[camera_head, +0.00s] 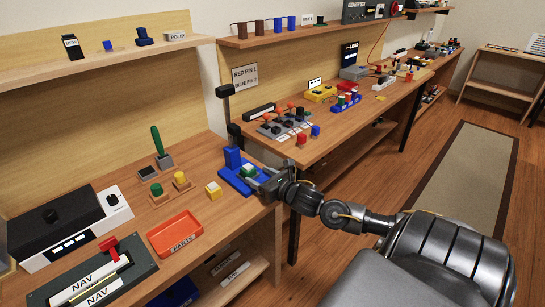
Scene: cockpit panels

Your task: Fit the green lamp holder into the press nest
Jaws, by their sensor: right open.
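The blue press (233,159) stands near the right end of the near bench, with an upright block at its back and a low base in front. A small white block with a green top, which looks like the green lamp holder (248,170), sits at the press base. I cannot tell whether it is fully seated in the nest. My right gripper (262,183) is open at the right side of the press, close beside the holder. Its fingers are small and partly blend with the press. My left gripper is out of view.
A yellow and white block (213,190) sits left of the press. A wooden stand holds a green cap (156,189) and a yellow cap (180,177). An orange parts tray (175,235) lies in front. A NAV panel (98,278) is at lower left.

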